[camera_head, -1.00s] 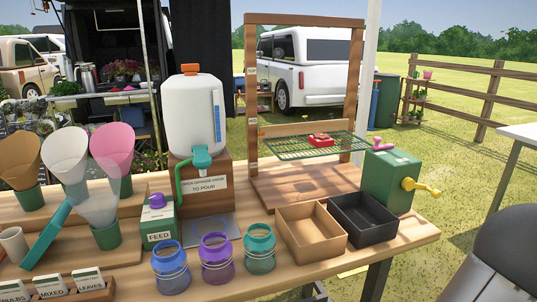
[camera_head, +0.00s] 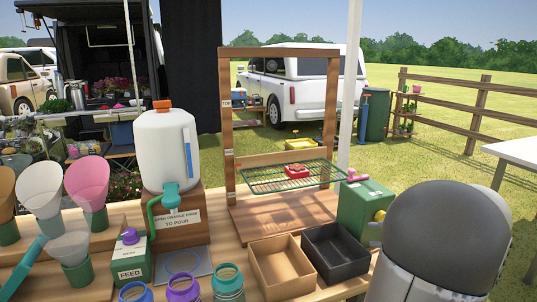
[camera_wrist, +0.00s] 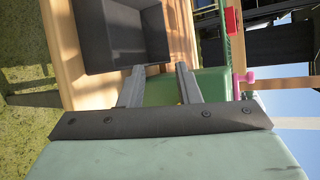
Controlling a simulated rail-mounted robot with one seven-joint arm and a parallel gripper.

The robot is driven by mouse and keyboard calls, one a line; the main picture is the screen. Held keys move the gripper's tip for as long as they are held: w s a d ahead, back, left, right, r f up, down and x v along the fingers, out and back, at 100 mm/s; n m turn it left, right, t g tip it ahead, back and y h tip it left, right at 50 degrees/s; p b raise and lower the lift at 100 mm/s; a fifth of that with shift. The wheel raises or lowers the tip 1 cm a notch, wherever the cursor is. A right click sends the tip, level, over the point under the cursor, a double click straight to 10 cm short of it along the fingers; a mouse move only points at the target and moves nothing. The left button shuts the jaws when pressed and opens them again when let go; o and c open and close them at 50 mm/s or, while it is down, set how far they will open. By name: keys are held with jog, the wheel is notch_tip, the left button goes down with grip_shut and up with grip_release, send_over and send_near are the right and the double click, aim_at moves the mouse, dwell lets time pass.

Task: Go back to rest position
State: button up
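My gripper (camera_wrist: 158,88) shows in the wrist view with its two grey fingers apart and nothing held between them. Beyond the fingers are the green box (camera_wrist: 205,84) with a pink knob and the dark tray (camera_wrist: 118,35). In the head view a large grey rounded part of my arm covers the lower right. It hides part of the green box (camera_head: 362,207) and most of its yellow handle. My gripper is not visible in the head view.
The wooden table holds a tan tray (camera_head: 283,268), a dark tray (camera_head: 335,252), a wooden frame (camera_head: 227,150) with a green wire rack (camera_head: 262,180) and red item, a white water tank (camera_head: 165,150), a feed box (camera_head: 130,260), jars and cones. A white table (camera_head: 515,150) stands right.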

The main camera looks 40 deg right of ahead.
jog(key=w+a+r+n+g+y+p, duration=0.2)
jog(key=w+a+n+g+p, duration=0.2)
jog(key=a, duration=0.8)
jog(key=w+a+r+n+g+y+p, duration=0.1)
jog(key=w+a+n+g+y+p, duration=0.25)
jog(key=a, duration=0.95)
jog(key=s+a+r+n+g+h+p, duration=0.1)
jog(key=s+a+n+g+h+p, duration=0.2)
jog(key=a, duration=0.5)
jog(key=s+a+r+n+g+h+p, duration=0.2)
jog(key=s+a+n+g+h+p, duration=0.1)
jog(key=a+n+p, duration=0.3)
jog(key=shift+s+a+n+h+p, duration=0.3)
jog(key=shift+s+a+n+h, duration=0.15)
jog(key=shift+a+n+h, duration=0.55)
jog(key=shift+o, duration=1.3)
jog(key=shift+s+a+r+n+t, duration=0.1)
jog(key=shift+s+a+n+t, duration=0.15)
jog(key=shift+a+n, duration=0.1)
jog(key=shift+c, duration=0.5)
jog(key=shift+d, duration=0.1)
